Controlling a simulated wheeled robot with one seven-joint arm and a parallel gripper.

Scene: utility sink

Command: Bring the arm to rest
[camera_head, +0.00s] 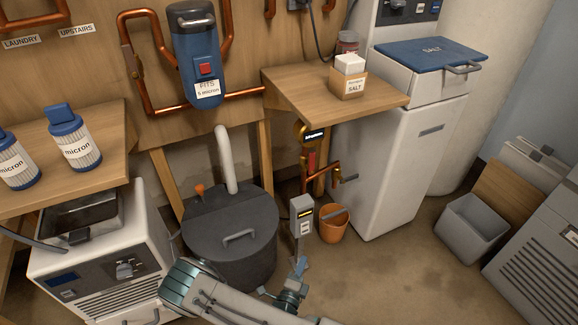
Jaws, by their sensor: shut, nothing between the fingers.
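My arm, with pale links and teal joints, reaches in from the bottom edge, in front of the dark sump basin. My gripper (299,267) shows small at the bottom middle, right of the basin and below a grey box on a post. It is shut with nothing in it. Part of my arm is cut off by the bottom edge.
The dark lidded basin (232,232) with a white pipe stands close behind my arm. The grey box (302,211) and a copper-coloured bucket (334,223) are near my gripper. A white softener cabinet (397,165) stands behind. Floor at the lower right (415,275) is clear.

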